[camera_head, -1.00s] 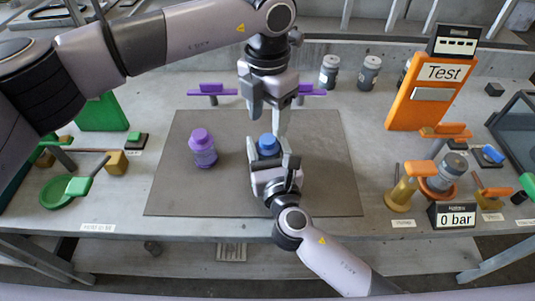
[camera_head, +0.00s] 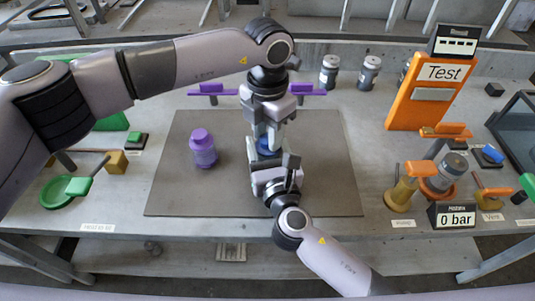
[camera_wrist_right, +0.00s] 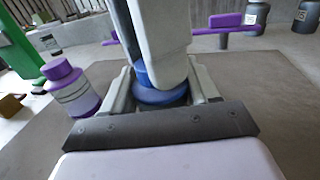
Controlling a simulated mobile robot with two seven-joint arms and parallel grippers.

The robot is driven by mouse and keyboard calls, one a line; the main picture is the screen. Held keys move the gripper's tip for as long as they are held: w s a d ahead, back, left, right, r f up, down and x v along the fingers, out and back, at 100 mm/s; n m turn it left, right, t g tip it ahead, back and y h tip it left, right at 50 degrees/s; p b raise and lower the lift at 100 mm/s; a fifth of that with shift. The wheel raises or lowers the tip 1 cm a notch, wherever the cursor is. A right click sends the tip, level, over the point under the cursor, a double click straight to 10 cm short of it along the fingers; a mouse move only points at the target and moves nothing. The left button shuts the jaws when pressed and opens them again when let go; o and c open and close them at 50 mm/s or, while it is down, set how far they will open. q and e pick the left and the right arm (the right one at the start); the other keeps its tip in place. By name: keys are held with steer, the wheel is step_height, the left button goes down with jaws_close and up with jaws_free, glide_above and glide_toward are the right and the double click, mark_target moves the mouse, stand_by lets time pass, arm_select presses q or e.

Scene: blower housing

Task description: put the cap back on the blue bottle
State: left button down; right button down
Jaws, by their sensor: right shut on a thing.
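The blue bottle (camera_wrist_right: 160,96) stands upright on the grey mat, with only its blue upper part showing. In the right wrist view it is between the fingers of my right gripper (camera_wrist_right: 165,100), which is shut on it. In the head view my right gripper (camera_head: 268,165) reaches it from the front. A narrower blue part, apparently the cap (camera_wrist_right: 140,73), shows at the bottle's top beside a finger. My left gripper (camera_head: 268,138) points straight down over the top, its fingers around or beside the cap. They hide most of it; I cannot tell whether they are closed.
A purple bottle (camera_head: 203,150) stands on the grey mat (camera_head: 185,195), left of the blue bottle. Purple-topped stands (camera_head: 212,88) are behind the mat. The orange Test panel (camera_head: 425,95) and pressure fixtures are at right. The mat's right side is clear.

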mark_target(271, 157)
arm_select(q)
steer(key=c, duration=0.7)
jaws_free()
step_height(271, 157, up, 12)
steer(key=shift+r, duration=0.1)
arm_select(e)
steer(key=shift+c, duration=1)
jaws_free()
steer(key=shift+v, duration=3.6)
